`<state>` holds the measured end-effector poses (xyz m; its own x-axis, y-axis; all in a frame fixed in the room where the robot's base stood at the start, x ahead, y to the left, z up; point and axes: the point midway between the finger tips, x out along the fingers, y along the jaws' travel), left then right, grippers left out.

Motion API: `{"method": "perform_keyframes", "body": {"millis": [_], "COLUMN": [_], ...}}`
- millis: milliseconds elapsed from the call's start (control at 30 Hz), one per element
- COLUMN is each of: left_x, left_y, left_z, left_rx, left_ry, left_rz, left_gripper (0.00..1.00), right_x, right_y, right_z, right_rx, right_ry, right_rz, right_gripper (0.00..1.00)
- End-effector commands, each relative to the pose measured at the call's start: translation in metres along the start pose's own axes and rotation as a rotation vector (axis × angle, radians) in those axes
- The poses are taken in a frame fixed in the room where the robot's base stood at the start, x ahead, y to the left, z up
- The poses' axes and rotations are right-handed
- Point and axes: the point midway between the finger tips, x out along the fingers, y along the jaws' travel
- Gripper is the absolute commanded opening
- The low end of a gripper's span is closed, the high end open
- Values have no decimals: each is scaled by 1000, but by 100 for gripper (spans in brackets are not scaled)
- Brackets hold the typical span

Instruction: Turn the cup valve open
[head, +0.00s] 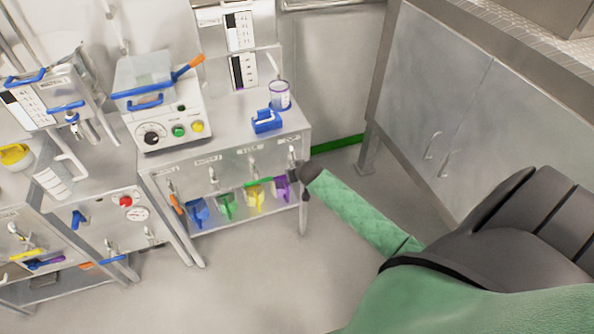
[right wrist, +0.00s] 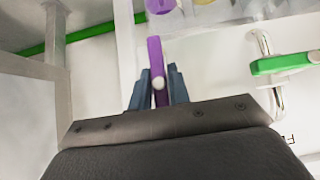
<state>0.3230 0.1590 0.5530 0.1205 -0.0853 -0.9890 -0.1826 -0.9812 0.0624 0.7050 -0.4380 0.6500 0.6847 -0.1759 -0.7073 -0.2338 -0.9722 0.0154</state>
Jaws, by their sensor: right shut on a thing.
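My right gripper (right wrist: 158,88) is shut on a purple lever handle (right wrist: 154,58) in the right wrist view. The lever runs up and away between the two blue-grey fingers. In the head view my green-sleeved right arm reaches to the right end of the bench front, with the right gripper (head: 293,176) at the rightmost tap (head: 292,156). The lever itself is largely hidden there by the gripper. My left gripper is not in view.
A green lever (right wrist: 284,63) sits on the neighbouring metal pipe. A bench leg (head: 303,215) stands close to my gripper. The floor in front is clear.

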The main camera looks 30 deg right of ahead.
Motion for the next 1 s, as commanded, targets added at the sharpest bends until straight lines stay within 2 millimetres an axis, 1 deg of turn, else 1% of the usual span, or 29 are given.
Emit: {"method": "perform_keyframes", "body": {"millis": [300, 333, 433, 767, 867, 933, 967, 1000], "left_x": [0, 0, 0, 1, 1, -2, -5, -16], "left_y": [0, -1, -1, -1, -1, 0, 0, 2], "left_z": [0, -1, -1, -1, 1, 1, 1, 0], "left_rx": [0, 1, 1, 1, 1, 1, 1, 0], "left_ry": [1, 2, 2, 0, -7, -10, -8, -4], "left_rz": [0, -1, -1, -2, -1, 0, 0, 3], "left_gripper": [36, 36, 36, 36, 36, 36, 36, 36], "right_x": [1, 1, 0, -2, -9, -18, -23, -30], "right_y": [0, 0, 0, 0, 0, 0, 0, -1], "right_z": [2, 2, 1, 1, 1, 2, 2, 2], "right_rx": [0, 0, 0, 0, 0, 0, 0, 0], "right_ry": [-2, -2, -2, 0, 1, 1, 0, 1], "right_rz": [0, 0, 0, 0, -1, -2, -1, -2], "right_gripper": [0, 20, 40, 40, 40, 40, 40, 40]}}
